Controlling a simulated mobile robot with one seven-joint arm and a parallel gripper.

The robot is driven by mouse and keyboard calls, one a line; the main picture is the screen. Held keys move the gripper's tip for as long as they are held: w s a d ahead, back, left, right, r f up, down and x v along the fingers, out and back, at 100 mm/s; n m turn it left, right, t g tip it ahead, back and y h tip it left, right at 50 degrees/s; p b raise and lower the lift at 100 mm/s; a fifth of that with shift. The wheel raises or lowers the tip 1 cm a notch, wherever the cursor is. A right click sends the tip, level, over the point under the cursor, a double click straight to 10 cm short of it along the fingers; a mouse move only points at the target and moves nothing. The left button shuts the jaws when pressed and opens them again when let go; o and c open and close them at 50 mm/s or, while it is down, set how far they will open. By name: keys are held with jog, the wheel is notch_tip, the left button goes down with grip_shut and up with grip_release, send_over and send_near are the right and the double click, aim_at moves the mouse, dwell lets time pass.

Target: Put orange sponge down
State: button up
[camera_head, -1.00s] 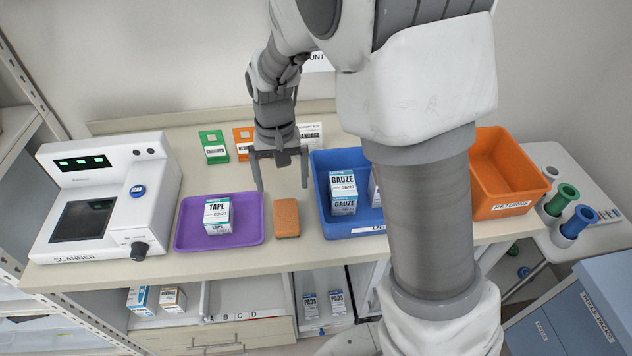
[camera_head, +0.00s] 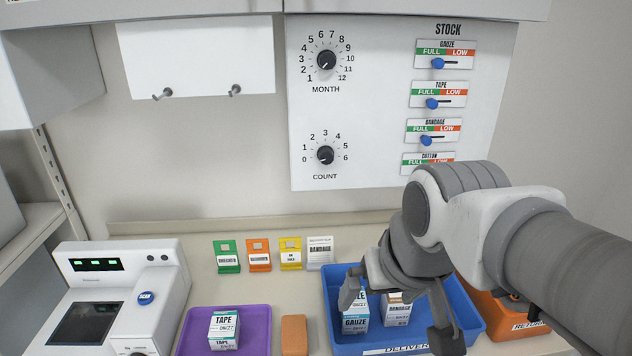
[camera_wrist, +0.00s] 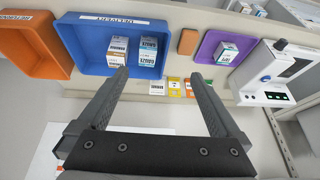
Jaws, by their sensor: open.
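The orange sponge (camera_head: 294,335) lies on the counter between the purple tray (camera_head: 262,318) and the blue bin (camera_head: 466,318). It also shows in the wrist view (camera_wrist: 187,41), flat on the counter and apart from my gripper. My gripper (camera_head: 397,322) is open and empty, in front of the blue bin in the head view. In the wrist view its two fingers (camera_wrist: 163,78) stand wide apart with nothing between them.
A TAPE box (camera_head: 223,328) stands in the purple tray. GAUZE (camera_head: 355,318) and another box (camera_head: 397,310) stand in the blue bin. An orange bin (camera_head: 500,318) is at right, a scanner (camera_head: 165,270) at left. Small coloured cards (camera_head: 259,254) stand behind. A panel with dials (camera_head: 375,100) hangs above.

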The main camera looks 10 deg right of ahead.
jog(key=shift+s+d+t, duration=0.15)
jog(key=shift+s+d, duration=0.15)
jog(key=shift+s, duration=0.2)
jog(key=shift+s+d+t, duration=0.15)
jog(key=shift+s+d, duration=0.1)
jog(key=shift+s, duration=0.2)
dwell(0.8)
